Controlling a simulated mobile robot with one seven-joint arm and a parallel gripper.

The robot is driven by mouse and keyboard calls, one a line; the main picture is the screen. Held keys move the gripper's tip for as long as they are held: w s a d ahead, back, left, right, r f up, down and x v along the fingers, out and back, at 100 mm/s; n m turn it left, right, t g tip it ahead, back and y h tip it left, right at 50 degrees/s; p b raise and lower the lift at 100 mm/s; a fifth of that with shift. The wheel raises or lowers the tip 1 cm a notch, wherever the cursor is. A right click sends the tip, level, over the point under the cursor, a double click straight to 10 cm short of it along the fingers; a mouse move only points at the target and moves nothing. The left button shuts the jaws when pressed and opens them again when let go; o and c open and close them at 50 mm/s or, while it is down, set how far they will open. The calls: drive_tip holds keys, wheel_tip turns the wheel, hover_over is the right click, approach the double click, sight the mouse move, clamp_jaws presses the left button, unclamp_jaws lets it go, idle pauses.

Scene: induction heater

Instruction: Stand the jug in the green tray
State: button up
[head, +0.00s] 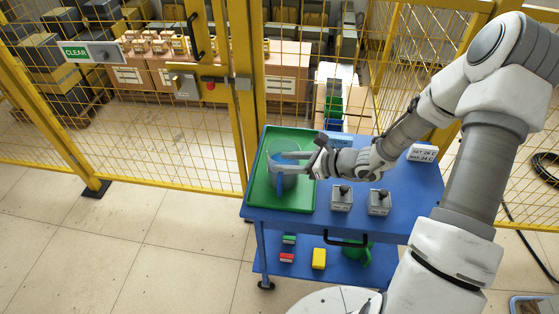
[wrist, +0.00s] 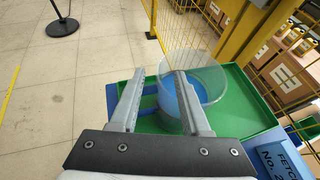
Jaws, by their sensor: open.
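The jug (head: 290,182) is clear with blue in it and has a blue handle. It stands upright in the green tray (head: 303,198) on the blue cart, and it also shows in the wrist view (wrist: 209,80). My gripper (head: 276,162) reaches in from the right at the jug. In the wrist view, my gripper's (wrist: 160,82) two fingers are spread, with the blue handle (wrist: 149,104) showing between them. I cannot tell whether either finger touches the jug. The fingers hide part of the jug.
The blue cart top (head: 325,219) also bears two grey blocks with dark knobs (head: 341,198) and a white label block (head: 422,153). Its lower shelf holds a green jug-like item (head: 357,251) and small coloured blocks. A yellow mesh fence (head: 150,165) stands close behind.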

drive_tip(key=v, duration=0.9)
drive_tip(key=shift+d, duration=0.15)
drive_tip(key=s+d+r+n+h, duration=0.2)
drive_tip(key=s+r+n+h, duration=0.9)
drive_tip(key=s+r+n, duration=0.8)
drive_tip(key=shift+r+n+g, duration=0.4)
drive_tip(key=shift+r+n, duration=1.3)
drive_tip(key=shift+n, duration=0.7)
drive_tip(key=shift+d, duration=0.1)
